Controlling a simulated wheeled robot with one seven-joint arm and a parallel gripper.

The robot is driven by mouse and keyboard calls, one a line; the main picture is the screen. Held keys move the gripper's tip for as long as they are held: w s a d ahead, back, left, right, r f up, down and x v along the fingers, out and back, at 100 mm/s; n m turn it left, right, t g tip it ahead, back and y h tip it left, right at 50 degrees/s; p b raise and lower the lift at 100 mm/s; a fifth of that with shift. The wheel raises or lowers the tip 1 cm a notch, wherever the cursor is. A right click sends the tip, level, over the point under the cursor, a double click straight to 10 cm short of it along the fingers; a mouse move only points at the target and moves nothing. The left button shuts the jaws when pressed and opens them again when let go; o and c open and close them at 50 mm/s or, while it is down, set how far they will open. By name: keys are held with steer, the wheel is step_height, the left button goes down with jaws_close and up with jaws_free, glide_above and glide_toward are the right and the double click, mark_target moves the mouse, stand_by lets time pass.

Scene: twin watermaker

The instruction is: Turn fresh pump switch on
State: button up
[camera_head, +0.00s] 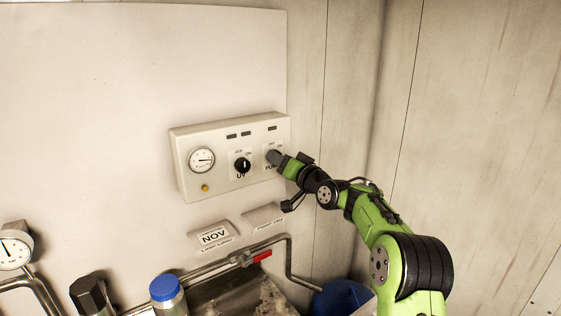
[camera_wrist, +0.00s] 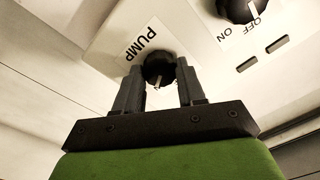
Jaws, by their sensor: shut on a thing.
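The white control panel (camera_head: 225,190) is on the wall. In the head view my gripper (camera_head: 275,157) is at the panel's right end and hides most of the switch there. In the wrist view the black round knob (camera_wrist: 159,68) beside the "PUMP" label (camera_wrist: 140,42) sits between my gripper's two fingers (camera_wrist: 158,85), which are shut on it. Which position the knob points to cannot be told. A second black knob, labelled UV (camera_head: 242,165), is to its left on the panel; it also shows in the wrist view (camera_wrist: 238,10) with OFF and ON marks.
A round gauge (camera_head: 202,160) and a small amber lamp (camera_head: 205,188) are on the panel's left. Below are label plates (camera_head: 214,237), a pipe with a red-handled valve (camera_head: 262,256) and a blue-capped container (camera_head: 165,288). The wall right of the panel is bare.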

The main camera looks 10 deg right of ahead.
steer(key=o, duration=1.1)
steer(key=shift+c, duration=0.2)
steer(key=b+v, duration=0.5)
steer(key=v, duration=1)
steer(key=shift+s+d, duration=0.25)
steer(key=shift+s, duration=0.1)
